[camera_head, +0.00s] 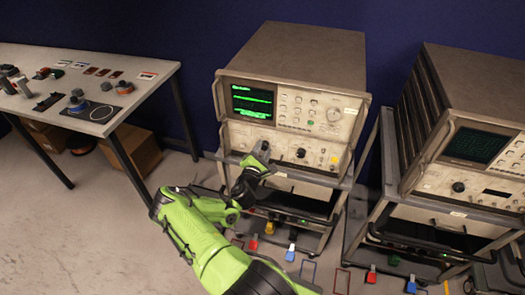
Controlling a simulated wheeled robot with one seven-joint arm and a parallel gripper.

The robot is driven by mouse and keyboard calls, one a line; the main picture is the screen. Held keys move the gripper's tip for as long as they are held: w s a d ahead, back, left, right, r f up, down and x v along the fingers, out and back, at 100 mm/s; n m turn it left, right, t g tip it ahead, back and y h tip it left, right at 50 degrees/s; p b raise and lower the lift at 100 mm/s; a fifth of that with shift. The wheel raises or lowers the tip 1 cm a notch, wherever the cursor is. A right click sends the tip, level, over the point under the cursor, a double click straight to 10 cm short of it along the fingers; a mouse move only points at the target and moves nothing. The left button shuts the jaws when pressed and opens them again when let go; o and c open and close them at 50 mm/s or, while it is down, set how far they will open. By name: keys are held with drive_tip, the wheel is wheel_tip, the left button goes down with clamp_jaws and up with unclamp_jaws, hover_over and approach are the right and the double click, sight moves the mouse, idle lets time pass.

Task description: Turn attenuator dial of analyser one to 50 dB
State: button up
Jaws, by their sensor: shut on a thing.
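Analyser one appears to be the left instrument (303,60), a beige unit with a lit green screen (253,102) and two stacked front panels. My green arm reaches up from the bottom. My gripper (262,150) is at the left part of the lower front panel, shut on a dial there. The gripper hides that dial, so its pointer and dB marks cannot be read. A black knob (301,153) shows to the right of the gripper.
A second analyser (475,130) stands on a cart at the right. A table (100,128) with small parts is at the left. The left cart's shelf lies below my gripper. Coloured blocks and frames (291,252) lie on the floor near the carts.

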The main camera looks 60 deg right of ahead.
idle(0.4)
drive_tip(key=o, duration=1)
drive_tip(key=shift+o, duration=0.2)
drive_tip(key=s+a, duration=0.2)
drive_tip(key=a, duration=1.3)
drive_tip(key=shift+s+a, duration=0.2)
drive_tip(key=shift+a, duration=0.1)
